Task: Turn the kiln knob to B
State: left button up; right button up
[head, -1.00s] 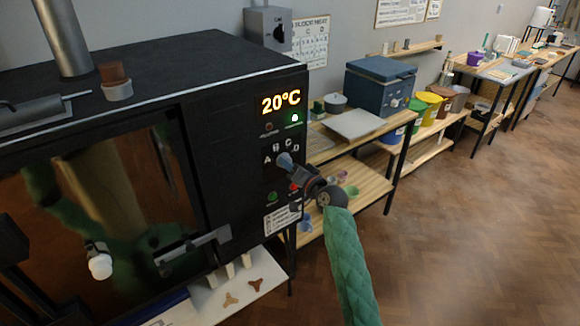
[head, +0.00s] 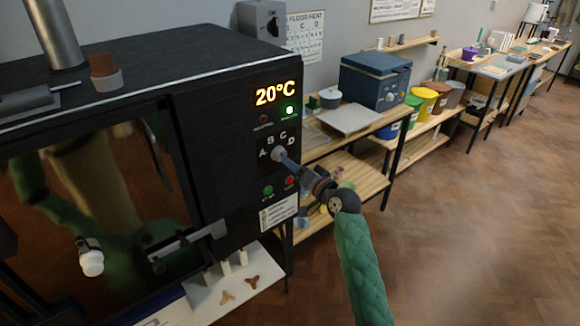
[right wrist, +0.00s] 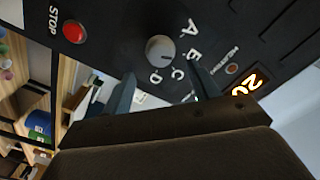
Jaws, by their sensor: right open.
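The kiln (head: 225,150) is a black box with a lit 20°C display. Its round grey knob (head: 278,154) sits below the display, with the letters A, B, C and D around it. The knob (right wrist: 160,48) also shows in the right wrist view, just beyond my fingertips; I cannot tell for sure which letter its mark faces. My right gripper (head: 290,163) is in front of the knob with its fingers pointing at it. In the right wrist view the fingers (right wrist: 163,78) are apart with nothing between them. My left gripper is not in view.
A green button (head: 268,191) and a red stop button (head: 290,181) sit just below the knob. A wooden shelf (head: 345,140) stands right of the kiln, bearing a blue box (head: 375,80). A white board (head: 240,290) with small stilts lies below. The floor at right is clear.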

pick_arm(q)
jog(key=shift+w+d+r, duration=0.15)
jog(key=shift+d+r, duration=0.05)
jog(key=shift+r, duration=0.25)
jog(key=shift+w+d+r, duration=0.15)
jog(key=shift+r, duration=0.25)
pick_arm(e)
jog(key=shift+v, duration=1.1)
